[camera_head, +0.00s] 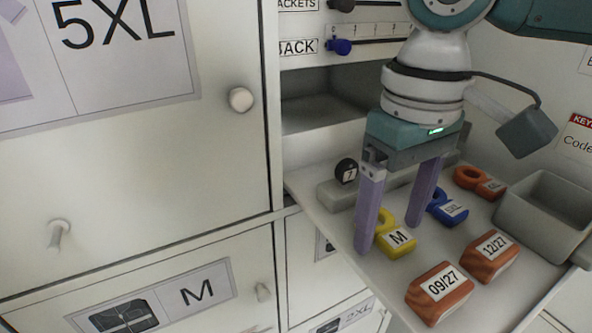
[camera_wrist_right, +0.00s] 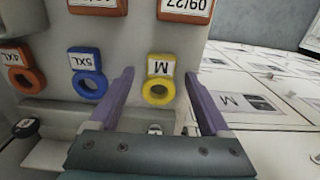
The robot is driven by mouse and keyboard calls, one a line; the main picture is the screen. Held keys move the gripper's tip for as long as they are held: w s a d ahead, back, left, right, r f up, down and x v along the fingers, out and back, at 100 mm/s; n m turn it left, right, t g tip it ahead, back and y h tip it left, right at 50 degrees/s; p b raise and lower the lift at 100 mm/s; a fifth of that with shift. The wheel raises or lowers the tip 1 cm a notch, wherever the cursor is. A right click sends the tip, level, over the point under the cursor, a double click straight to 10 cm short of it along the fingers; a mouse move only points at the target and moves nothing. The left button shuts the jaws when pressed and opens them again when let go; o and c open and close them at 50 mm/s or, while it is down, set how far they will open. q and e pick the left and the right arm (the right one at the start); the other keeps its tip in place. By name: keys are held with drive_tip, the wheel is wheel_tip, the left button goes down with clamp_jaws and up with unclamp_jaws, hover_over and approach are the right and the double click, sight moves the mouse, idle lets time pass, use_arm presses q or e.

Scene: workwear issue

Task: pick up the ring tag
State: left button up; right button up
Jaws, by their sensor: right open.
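A yellow ring tag (camera_head: 398,239) marked M lies on the pull-out shelf, and it also shows in the right wrist view (camera_wrist_right: 160,64). A blue ring tag (camera_head: 452,211) marked 5XL lies just behind and to its right. An orange ring tag (camera_head: 489,186) marked 4XL lies farther back. My right gripper (camera_head: 389,237) is open and points down, its purple fingers apart on either side of the yellow tag. In the right wrist view the yellow tag shows between the fingers (camera_wrist_right: 158,76), with nothing gripped. Part of the yellow ring is hidden in the head view. My left gripper is not in view.
Two orange-brown blocks marked 09/27 (camera_head: 440,288) and 12/27 (camera_head: 489,257) lie at the shelf's front. A grey open bin (camera_head: 541,230) stands at right. A black round piece (camera_head: 346,170) sits on a grey ledge behind. Cabinet doors (camera_head: 140,180) with knobs fill the left.

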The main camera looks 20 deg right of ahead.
clamp_jaws()
idle(0.7)
